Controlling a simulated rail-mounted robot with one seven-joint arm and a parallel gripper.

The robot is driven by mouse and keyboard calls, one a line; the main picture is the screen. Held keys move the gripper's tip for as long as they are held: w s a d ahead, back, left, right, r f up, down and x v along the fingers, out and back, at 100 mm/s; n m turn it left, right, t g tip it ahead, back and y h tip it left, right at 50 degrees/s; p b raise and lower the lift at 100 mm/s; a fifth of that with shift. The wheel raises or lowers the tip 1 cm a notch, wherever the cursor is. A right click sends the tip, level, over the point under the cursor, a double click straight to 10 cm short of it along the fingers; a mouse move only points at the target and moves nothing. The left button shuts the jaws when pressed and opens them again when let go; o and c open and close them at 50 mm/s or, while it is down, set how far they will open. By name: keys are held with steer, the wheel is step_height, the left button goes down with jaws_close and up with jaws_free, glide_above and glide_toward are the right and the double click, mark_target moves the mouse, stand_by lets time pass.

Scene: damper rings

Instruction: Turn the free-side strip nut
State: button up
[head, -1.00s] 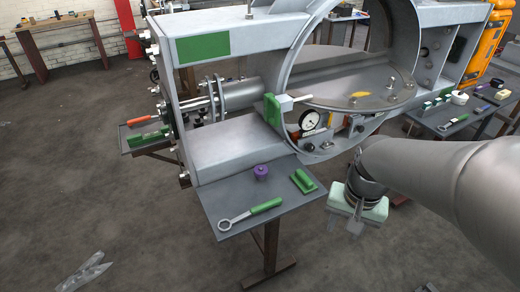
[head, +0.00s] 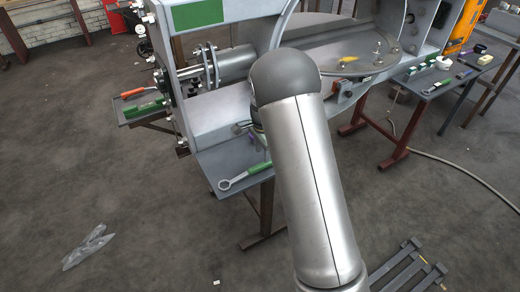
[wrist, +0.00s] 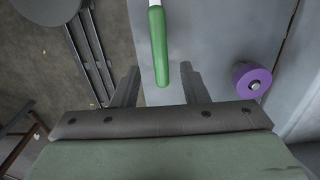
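A ring wrench (head: 236,182) with a green handle lies on the grey tray (head: 215,160) at the front of the damper housing. In the wrist view the green handle (wrist: 158,45) points down the picture between my fingers. My gripper (wrist: 159,70) is open, with a finger on each side of the handle's end. I cannot tell how high the fingers are above it; no grip is visible. I cannot tell which fastener is the strip nut.
A purple cylinder (wrist: 252,80) stands on the tray, right of the fingers in the wrist view. The grey housing (head: 225,122) rises behind the tray. A side table (head: 445,85) with small items stands at the right. Dark slats (head: 410,270) lie low at the front right.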

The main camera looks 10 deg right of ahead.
mark_target(262, 164)
steer(key=shift+f+b, duration=2.05)
steer(key=shift+f, duration=1.35)
jaws_close()
steer(key=shift+r, duration=0.1)
steer(key=shift+r, duration=0.1)
steer(key=shift+r+p, duration=1.85)
steer(key=shift+r, duration=1)
